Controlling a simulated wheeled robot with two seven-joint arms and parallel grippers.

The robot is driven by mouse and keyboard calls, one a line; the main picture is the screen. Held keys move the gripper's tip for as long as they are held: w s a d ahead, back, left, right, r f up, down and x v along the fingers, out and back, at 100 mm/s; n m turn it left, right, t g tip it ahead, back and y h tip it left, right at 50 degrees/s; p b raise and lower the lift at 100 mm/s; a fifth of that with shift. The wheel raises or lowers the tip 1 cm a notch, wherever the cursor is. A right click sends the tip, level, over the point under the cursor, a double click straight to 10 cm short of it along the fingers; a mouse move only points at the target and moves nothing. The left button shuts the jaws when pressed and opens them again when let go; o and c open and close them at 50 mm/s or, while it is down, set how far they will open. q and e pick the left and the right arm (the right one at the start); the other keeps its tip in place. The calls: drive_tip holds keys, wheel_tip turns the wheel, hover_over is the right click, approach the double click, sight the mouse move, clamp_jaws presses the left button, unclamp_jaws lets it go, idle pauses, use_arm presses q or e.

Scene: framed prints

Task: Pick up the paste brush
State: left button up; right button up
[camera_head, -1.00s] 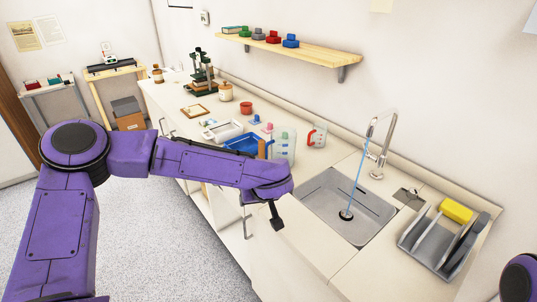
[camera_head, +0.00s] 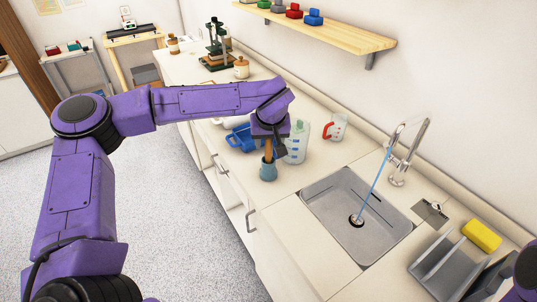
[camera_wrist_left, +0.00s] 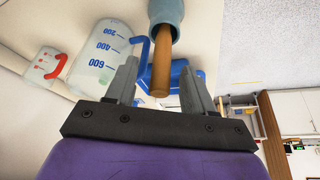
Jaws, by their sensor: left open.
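The paste brush shows as a round wooden handle (camera_head: 267,150) standing in a small blue-grey pot (camera_head: 268,172) near the counter's front edge. Its bristle end is hidden. My left gripper (camera_head: 270,137) is above the pot, partly covering the handle. In the left wrist view, the open jaws (camera_wrist_left: 158,85) have the handle (camera_wrist_left: 160,62) between them, with visible gaps on both sides. The pot (camera_wrist_left: 167,14) lies beyond the fingertips. My right gripper is out of view.
A clear jug with blue marks (camera_head: 299,142) stands close right of the gripper, and a red-handled jug (camera_head: 335,128) behind it. The sink (camera_head: 340,205) with running tap (camera_head: 405,150) and a grey rack (camera_head: 450,265) are right.

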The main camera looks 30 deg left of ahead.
sight(268, 148)
use_arm(q)
drive_tip(key=x, duration=0.4)
drive_tip(key=shift+s+a+f+p, duration=0.1)
drive_tip(key=shift+f+p, duration=0.1)
drive_tip(key=shift+p, duration=0.1)
clamp_jaws()
